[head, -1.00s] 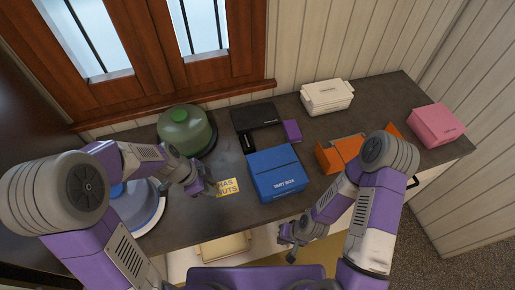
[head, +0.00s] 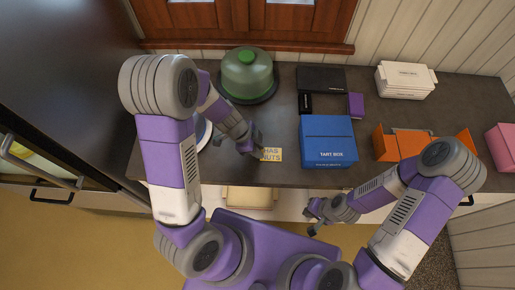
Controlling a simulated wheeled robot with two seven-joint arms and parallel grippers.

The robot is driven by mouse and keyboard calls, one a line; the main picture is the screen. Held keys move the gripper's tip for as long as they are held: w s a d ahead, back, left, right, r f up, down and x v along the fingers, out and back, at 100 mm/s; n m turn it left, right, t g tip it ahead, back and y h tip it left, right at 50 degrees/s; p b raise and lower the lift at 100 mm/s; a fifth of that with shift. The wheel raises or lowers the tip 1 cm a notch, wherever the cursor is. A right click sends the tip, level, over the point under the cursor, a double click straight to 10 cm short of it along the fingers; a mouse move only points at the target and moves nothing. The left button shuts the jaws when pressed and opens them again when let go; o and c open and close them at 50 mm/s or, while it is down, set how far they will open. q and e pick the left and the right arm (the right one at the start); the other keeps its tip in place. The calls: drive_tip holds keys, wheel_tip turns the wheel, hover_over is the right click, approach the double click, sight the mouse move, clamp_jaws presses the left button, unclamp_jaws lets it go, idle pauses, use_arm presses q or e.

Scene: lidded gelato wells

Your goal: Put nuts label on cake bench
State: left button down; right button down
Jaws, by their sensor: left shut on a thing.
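The nuts label (head: 271,155) is a small yellow card reading "HAS NUTS". My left gripper (head: 257,148) is shut on its left edge, at or just above the front part of the dark bench top (head: 285,108); I cannot tell whether the card touches the top. My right gripper (head: 312,222) hangs in front of the bench's front edge, apart from the objects; its fingers are too small to tell open from shut.
A green cake dome (head: 247,75) stands behind my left gripper. A blue tart box (head: 328,141) is right of the label. Black boxes (head: 321,79), a purple box (head: 356,105), a white box (head: 405,80), an orange open box (head: 400,144) and a pink box (head: 503,145) stand further right.

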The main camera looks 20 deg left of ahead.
use_arm(q)
drive_tip(key=shift+f+b, duration=0.15)
drive_tip(key=shift+b, duration=0.15)
drive_tip(key=c, duration=1)
unclamp_jaws()
drive_tip(key=shift+o, duration=0.2)
drive_tip(key=shift+r+p, duration=0.3)
drive_tip(key=shift+p, duration=0.05)
drive_tip(key=p+v, duration=0.3)
drive_tip(key=v, duration=0.9)
drive_tip(key=shift+p, duration=0.3)
